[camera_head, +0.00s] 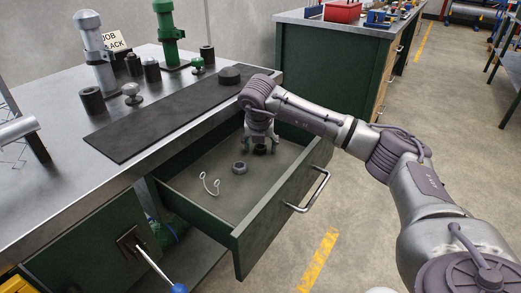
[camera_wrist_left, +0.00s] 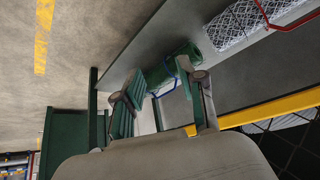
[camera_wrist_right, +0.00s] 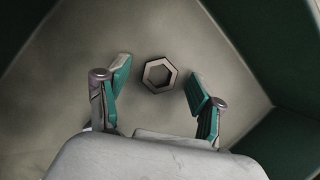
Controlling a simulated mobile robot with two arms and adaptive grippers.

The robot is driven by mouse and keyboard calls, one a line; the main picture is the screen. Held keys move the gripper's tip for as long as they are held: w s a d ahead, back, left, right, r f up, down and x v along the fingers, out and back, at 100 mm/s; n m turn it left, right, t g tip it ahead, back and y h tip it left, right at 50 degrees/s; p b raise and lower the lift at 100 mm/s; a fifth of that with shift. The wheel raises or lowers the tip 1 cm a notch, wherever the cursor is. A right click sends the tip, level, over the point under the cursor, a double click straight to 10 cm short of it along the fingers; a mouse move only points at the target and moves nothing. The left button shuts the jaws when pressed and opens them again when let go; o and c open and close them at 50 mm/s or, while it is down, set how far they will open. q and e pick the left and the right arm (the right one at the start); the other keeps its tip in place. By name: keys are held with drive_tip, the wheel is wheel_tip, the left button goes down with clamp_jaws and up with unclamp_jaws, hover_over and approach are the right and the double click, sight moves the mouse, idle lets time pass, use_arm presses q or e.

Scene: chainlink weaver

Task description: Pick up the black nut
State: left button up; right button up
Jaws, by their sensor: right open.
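In the right wrist view a dark-edged hexagonal nut (camera_wrist_right: 147,76) lies between and just beyond the open fingertips (camera_wrist_right: 157,84), apart from both.
A bent white wire piece (camera_head: 209,184) lies in the drawer left of the nuts. The drawer walls stand close around my right gripper. A black mat (camera_head: 165,118) and several dark cylinders stand on the workbench above. The left wrist view shows a green rolled item (camera_wrist_left: 168,68) on a shelf.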

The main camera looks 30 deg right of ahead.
drive_tip(key=c, duration=1.3)
drive_tip(key=shift+o, duration=0.2)
drive_tip(key=shift+r, duration=0.1)
